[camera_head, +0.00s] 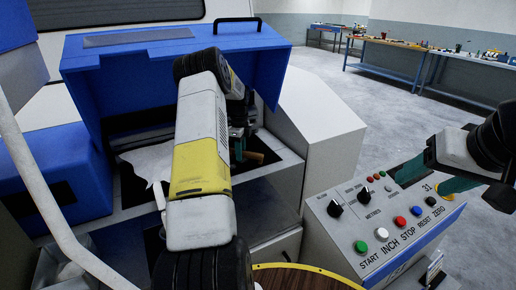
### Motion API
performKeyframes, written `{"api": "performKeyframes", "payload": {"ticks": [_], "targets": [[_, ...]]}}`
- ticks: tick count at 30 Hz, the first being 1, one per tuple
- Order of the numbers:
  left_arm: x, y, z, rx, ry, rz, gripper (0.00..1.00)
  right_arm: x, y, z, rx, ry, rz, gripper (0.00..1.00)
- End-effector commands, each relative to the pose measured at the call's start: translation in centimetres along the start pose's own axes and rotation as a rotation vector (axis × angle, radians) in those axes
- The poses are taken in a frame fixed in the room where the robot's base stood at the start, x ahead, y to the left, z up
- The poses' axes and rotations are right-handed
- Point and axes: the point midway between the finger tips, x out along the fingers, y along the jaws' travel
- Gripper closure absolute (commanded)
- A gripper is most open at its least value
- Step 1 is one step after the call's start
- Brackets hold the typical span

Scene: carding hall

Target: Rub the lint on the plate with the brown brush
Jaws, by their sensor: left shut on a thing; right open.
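My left arm reaches across the middle into the open blue machine, and its gripper (237,150) is partly hidden behind the arm. It is shut on the brown brush (253,156), of which only a short brown part shows to the right of the fingers. White lint (150,163) lies in the machine opening to the left of my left arm; part of it is hidden behind that arm. I cannot clearly make out the plate, nor whether the brush touches it. My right gripper (432,176) is open and empty above the control panel at the right.
The raised blue cover (120,62) stands behind the opening. A control panel (385,228) with buttons and knobs stands at the right front. A wooden round surface with a yellow rim (305,279) is at the bottom. Workbenches (440,62) stand far back; the grey floor between is clear.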

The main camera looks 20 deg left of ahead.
Motion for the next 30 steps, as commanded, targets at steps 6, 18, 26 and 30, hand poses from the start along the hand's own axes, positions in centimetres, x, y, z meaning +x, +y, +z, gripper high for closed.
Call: {"api": "performKeyframes", "payload": {"ticks": [6, 18, 26, 30], "targets": [[-0.2, 0.0, 0.0, 0.0, 0.0, -0.002, 1.0, 0.0, 0.0, 0.0, 0.0, 0.0, 0.0, 0.36], [-4.1, -0.1, -0.1, 0.0, 0.0, -0.004, 1.0, 0.0, 0.0, 0.0, 0.0, 0.0, 0.0, 0.36], [-6.0, -0.1, -0.1, 0.0, 0.0, -0.003, 1.0, 0.0, 0.0, 0.0, 0.0, 0.0, 0.0, 0.36], [-6.1, 0.0, -0.1, 0.001, 0.0, -0.002, 1.0, 0.0, 0.0, 0.0, 0.0, 0.0, 0.0, 0.36]]}}
